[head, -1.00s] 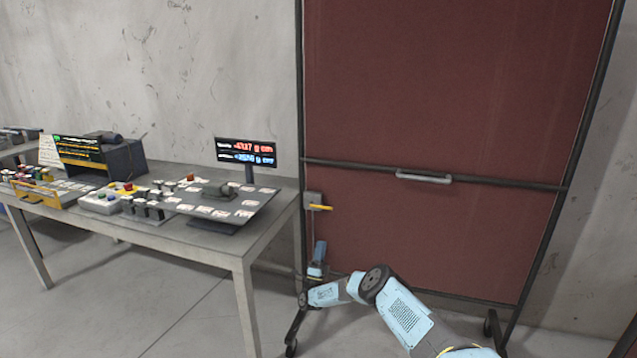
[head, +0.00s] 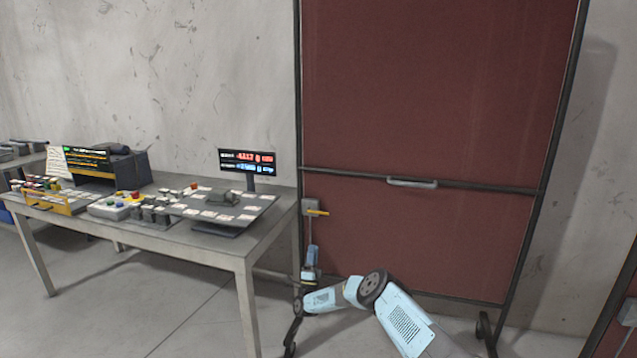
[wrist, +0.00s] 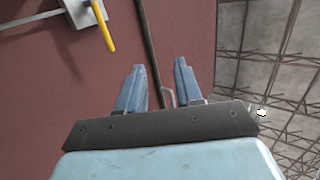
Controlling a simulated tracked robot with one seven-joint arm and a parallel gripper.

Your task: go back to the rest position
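My gripper (head: 312,250) points upward at the lower left of the red panel in the head view. It is small there, and its fingers are hard to make out. In the wrist view, the two blue fingers of my gripper (wrist: 159,85) stand apart with nothing between them, so it is open. My light blue arm is bent low in front of the panel. A grey box with a yellow lever (head: 317,212) is on the panel's left post, above my gripper. The yellow lever also shows at the upper left of the wrist view (wrist: 104,30).
A large red panel (head: 430,100) on a dark wheeled frame stands ahead, with a grey handle (head: 412,183). A grey table (head: 255,240) at the left holds a display (head: 247,161), a tilted plate with cards and small parts. Another red panel (head: 612,325) edges in at lower right.

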